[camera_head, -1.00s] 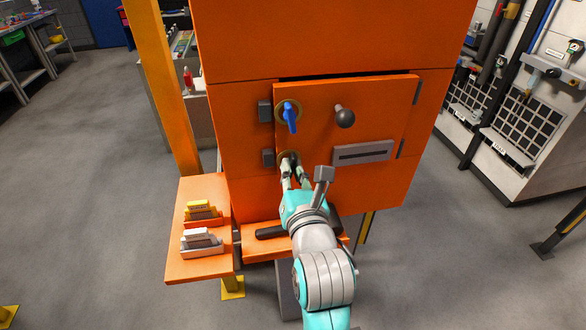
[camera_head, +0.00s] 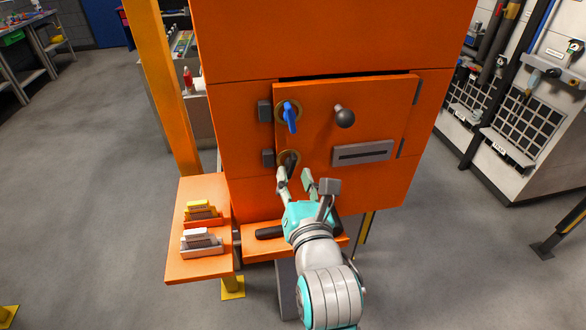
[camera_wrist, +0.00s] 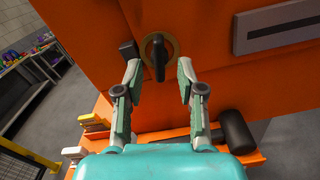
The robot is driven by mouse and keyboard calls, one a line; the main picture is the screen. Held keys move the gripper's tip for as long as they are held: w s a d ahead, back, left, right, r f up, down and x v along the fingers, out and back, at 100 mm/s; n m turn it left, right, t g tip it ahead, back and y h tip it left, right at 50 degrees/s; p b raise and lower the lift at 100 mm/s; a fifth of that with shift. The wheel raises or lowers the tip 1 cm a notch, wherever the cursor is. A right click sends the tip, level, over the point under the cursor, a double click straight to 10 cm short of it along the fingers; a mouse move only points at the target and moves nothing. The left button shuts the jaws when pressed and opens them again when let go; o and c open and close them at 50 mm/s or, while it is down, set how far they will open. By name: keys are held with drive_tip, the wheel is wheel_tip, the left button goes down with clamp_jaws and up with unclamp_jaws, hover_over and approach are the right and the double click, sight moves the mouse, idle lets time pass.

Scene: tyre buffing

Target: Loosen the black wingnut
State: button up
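The black wingnut (camera_head: 290,160) sits on a round brass-coloured plate at the lower left of the orange door (camera_head: 380,112). In the wrist view the black wingnut (camera_wrist: 159,58) stands roughly upright, its lower end slightly right of its top. My gripper (camera_head: 296,175) is open and empty, just below and in front of the wingnut. In the wrist view its fingertips (camera_wrist: 159,70) lie left and right of the wingnut's lower part, with gaps on both sides. I cannot tell how far in front of the wingnut they are.
A blue wingnut (camera_head: 290,116) is above the black one, and a black ball knob (camera_head: 345,117) is to its right. A grey slotted plate (camera_head: 363,152) is on the door. A dark cylindrical handle (camera_wrist: 236,142) lies below. An orange side shelf (camera_head: 183,268) holds small boxes.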

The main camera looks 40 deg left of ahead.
sight(290, 164)
drive_tip(key=shift+m, duration=1.2)
drive_tip(key=shift+w+a, duration=0.1)
drive_tip(key=shift+x, duration=1.15)
